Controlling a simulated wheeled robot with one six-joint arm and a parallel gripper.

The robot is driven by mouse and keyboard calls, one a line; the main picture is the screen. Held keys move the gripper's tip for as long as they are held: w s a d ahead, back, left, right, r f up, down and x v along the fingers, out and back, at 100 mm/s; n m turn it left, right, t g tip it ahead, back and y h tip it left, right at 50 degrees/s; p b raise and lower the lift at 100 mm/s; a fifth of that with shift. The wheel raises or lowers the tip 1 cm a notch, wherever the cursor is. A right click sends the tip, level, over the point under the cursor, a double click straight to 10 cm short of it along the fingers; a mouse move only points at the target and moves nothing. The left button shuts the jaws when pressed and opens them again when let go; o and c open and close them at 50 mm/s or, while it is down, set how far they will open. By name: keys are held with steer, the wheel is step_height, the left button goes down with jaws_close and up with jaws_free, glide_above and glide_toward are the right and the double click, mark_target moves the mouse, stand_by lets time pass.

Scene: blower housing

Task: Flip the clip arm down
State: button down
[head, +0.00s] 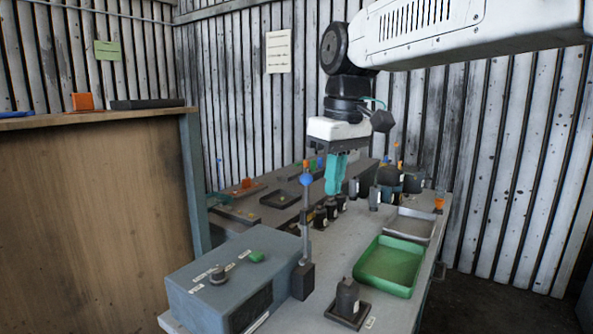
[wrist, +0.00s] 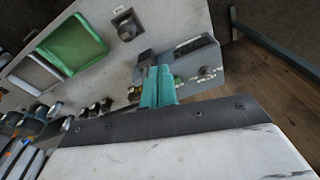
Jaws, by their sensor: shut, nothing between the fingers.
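An upright thin grey arm with a blue ball on top, which I take for the clip arm (head: 307,225), rises from a dark block beside the grey control box (head: 225,285) in the head view. It stands nearly vertical. My gripper (head: 333,190), with teal fingers, points down behind and to the right of the blue ball, apart from it in the picture. Its fingers are shut and empty; they also show in the wrist view (wrist: 160,72). There they partly cover the area beside the box (wrist: 195,62), and I cannot make out the clip arm clearly.
A green tray (head: 415,258) and a grey tray (head: 405,222) lie on the bench at right. A dark part on a square base (head: 347,300) stands at the front. Several dark cylinders (head: 320,217) stand below my gripper. A wooden panel (head: 95,210) stands at left.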

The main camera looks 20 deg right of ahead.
steer(key=w+a+r+n, duration=0.1)
steer(key=w+r+n, duration=0.1)
steer(key=w, duration=0.8)
steer(key=w+a+r+n, duration=0.1)
steer(key=w+r, duration=0.3)
steer(key=w, duration=0.6)
steer(key=shift+n+y, duration=0.4)
steer(key=shift+n, duration=0.5)
steer(key=shift+f, duration=0.1)
step_height(320, 180, down, 9)
steer(key=s+d, duration=0.1)
steer(key=s, duration=0.1)
steer(key=shift+d, duration=0.35)
steer(key=shift+s, duration=0.1)
